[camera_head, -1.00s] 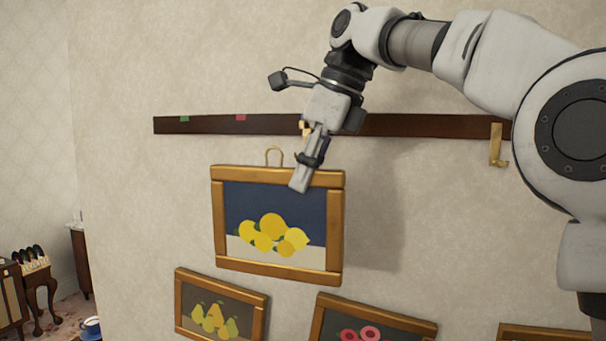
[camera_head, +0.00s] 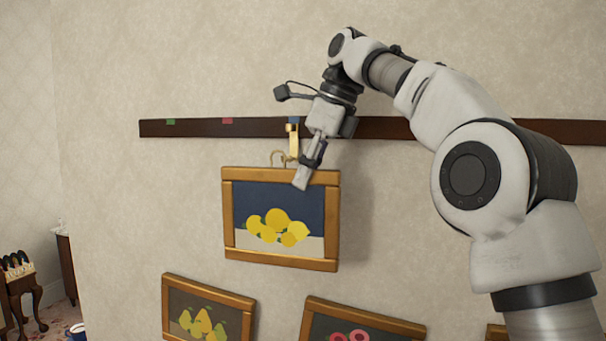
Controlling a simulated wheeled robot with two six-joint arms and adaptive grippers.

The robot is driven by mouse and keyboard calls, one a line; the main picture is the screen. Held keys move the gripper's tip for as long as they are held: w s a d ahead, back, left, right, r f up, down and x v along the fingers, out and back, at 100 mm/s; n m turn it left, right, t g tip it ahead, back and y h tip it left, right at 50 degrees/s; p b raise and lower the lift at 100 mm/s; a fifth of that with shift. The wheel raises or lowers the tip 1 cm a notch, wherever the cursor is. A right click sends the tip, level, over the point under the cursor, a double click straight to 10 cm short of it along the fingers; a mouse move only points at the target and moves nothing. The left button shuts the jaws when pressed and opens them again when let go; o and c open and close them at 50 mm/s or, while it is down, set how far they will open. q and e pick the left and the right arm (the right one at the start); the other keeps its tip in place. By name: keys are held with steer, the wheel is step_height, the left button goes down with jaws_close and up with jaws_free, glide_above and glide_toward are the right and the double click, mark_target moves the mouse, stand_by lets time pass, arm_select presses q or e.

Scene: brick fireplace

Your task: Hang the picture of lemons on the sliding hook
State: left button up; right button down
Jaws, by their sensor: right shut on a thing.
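The picture of lemons (camera_head: 282,214) has a golden-brown wooden frame and hangs from my right gripper (camera_head: 302,182), which is shut on its top bar, right of centre. A brass hanging loop (camera_head: 277,158) stands up from the top bar. A brass hook (camera_head: 292,142) hangs from the dark rail (camera_head: 200,128), beside a blue mark. The hook's lower end is close to the loop, slightly right of it. I cannot tell whether they touch or are engaged. My left gripper is not in view.
Below are a pear picture (camera_head: 208,309) and a picture with pink rings (camera_head: 362,325), partly cut off. Green and red marks sit on the rail's left part. My right arm covers part of the rail's right side. A small carved table (camera_head: 22,290) stands at lower left.

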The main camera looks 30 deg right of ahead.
steer(key=shift+w+d+f, duration=0.35)
steer(key=shift+w+d, duration=0.45)
steer(key=shift+w+d+f, duration=0.3)
steer(key=shift+w+d, duration=0.45)
steer(key=shift+s, duration=0.1)
